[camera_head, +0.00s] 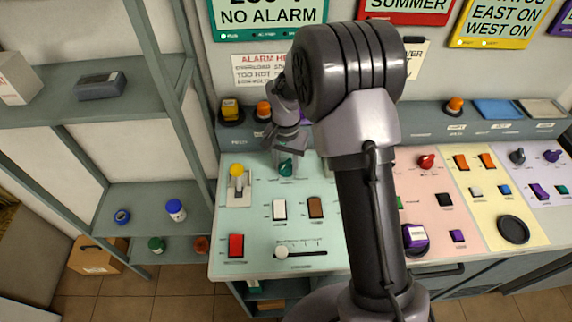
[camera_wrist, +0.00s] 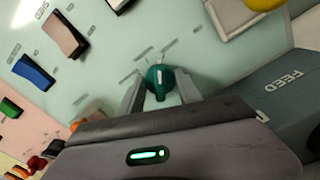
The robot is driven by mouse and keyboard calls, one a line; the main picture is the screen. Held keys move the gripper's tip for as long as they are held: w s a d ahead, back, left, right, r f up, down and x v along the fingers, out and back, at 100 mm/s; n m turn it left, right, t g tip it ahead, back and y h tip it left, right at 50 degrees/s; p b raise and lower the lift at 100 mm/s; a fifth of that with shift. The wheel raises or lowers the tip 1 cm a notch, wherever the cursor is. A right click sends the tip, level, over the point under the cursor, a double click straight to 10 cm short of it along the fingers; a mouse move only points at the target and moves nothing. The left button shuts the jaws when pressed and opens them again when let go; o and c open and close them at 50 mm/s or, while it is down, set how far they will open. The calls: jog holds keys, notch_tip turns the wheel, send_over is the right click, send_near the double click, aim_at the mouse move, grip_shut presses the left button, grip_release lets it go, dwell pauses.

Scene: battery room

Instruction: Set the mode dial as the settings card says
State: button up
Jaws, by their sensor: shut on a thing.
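A teal dial (camera_head: 286,168) with a pale pointer line stands on the pale green panel section (camera_head: 262,208). In the wrist view the teal dial (camera_wrist: 161,77) sits between the fingers of my gripper (camera_wrist: 160,92), which is shut on it. In the head view my gripper (camera_head: 287,152) reaches down to the dial from above, and my arm hides part of the panel. The dial's label and scale are too small to read. A notice headed "ALARM HE…" (camera_head: 257,68) hangs on the wall, partly covered by my arm. I cannot tell which paper is the settings card.
Near the dial are a yellow-topped lever (camera_head: 237,178), a white rocker (camera_head: 279,209), a brown rocker (camera_head: 315,207), a red switch (camera_head: 236,245) and a slider (camera_head: 283,252). Pink, yellow and lilac sections lie to the right. A grey shelf (camera_head: 115,205) stands at left.

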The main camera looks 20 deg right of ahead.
aim_at(286, 164)
jog(key=shift+m, duration=1.1)
jog(key=o, duration=1.4)
jog(key=shift+c, duration=0.2)
jog(key=shift+r, duration=0.1)
notch_tip(286, 164, up, 17)
jog(key=p, duration=0.5)
jog(key=shift+r, duration=0.1)
